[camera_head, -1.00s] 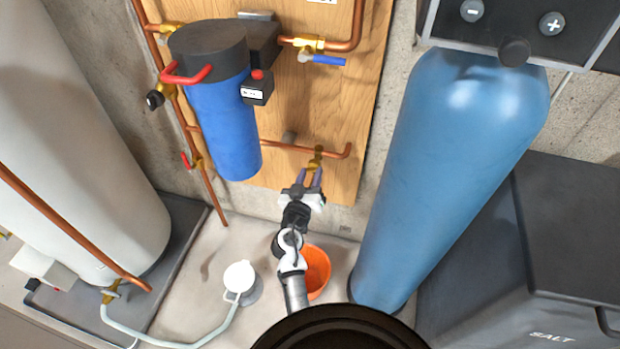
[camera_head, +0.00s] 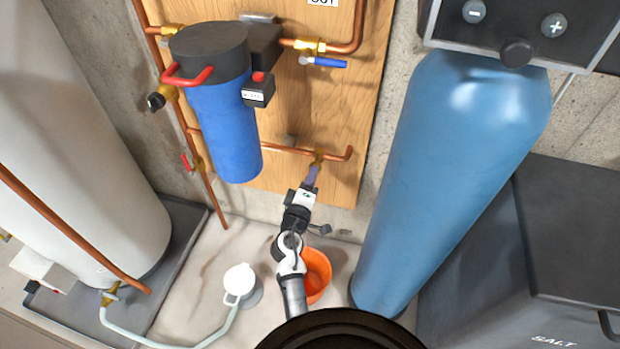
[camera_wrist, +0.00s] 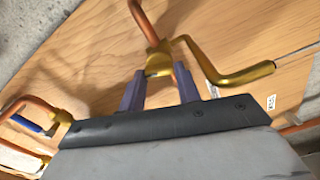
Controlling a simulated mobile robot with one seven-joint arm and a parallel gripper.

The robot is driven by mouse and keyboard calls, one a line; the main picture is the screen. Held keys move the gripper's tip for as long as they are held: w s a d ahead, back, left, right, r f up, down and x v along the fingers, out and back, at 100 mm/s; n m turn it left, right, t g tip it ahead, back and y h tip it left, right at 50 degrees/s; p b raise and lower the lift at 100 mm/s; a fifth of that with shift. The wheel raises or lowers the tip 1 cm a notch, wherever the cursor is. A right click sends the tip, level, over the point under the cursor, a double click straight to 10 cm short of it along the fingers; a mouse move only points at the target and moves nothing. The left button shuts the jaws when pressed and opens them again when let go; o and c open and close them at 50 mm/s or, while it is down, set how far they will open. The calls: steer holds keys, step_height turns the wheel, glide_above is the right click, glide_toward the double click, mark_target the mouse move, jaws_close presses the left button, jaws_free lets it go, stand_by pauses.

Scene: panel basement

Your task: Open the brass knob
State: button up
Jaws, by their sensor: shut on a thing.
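The brass knob (camera_head: 318,157) is on a brass fitting at the right part of a copper pipe on the wooden panel. In the wrist view the brass piece (camera_wrist: 158,60) shows between and just beyond my two purple fingers. My gripper (camera_head: 312,171) reaches up to it from below and is shut on it. In the wrist view my gripper (camera_wrist: 161,72) has one finger on each side of the brass, which partly hides it. In the head view the fingers appear nearly edge-on, one behind the other.
A blue filter housing (camera_head: 224,130) with red handles hangs left of my gripper. A tall blue tank (camera_head: 450,160) stands close on the right, beside a dark salt bin (camera_head: 570,230). An orange bucket (camera_head: 318,270) is on the floor below. A blue-handled valve (camera_head: 325,62) is above.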

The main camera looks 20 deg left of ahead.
steer(key=shift+r+n, duration=0.1)
steer(key=shift+n, duration=1)
steer(key=o, duration=1)
